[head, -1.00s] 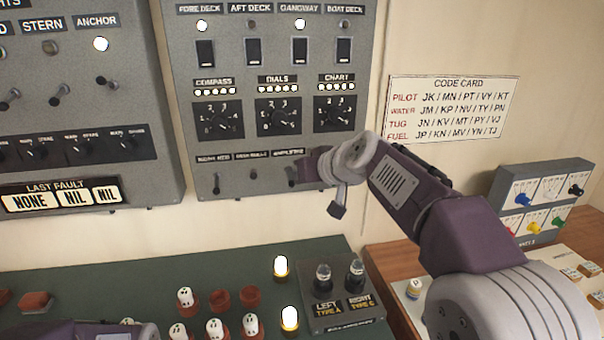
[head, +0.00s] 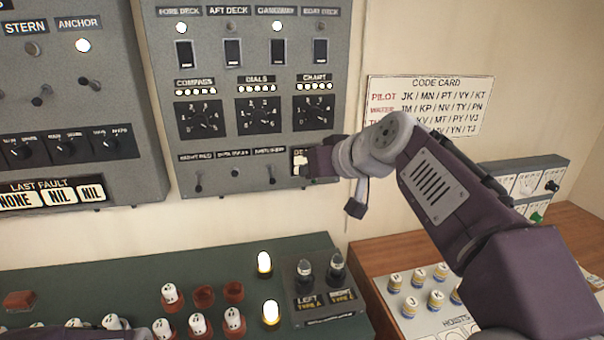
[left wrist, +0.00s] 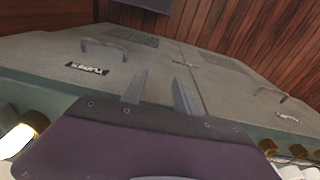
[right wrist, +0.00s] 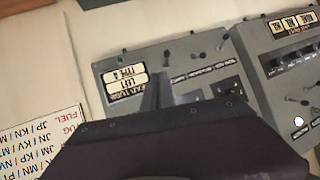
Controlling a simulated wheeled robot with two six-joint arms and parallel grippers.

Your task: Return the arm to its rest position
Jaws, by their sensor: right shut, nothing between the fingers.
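My right arm comes in from the lower right in the head view. Its gripper (head: 308,162) is in front of the lower right corner of the grey switch panel (head: 166,70); I cannot tell whether it touches the panel. My left gripper (left wrist: 160,90) is open and empty above a grey-green console top (left wrist: 225,90). In the head view only a purple part of the left arm shows at the bottom edge.
A code card (head: 420,88) hangs right of the panel. Below are a green console (head: 130,270) with white pegs and lit lamps, a LEFT/RIGHT knob box (head: 325,312), and a hoists board (head: 410,325) with knobs. A grey box (head: 515,175) stands at right.

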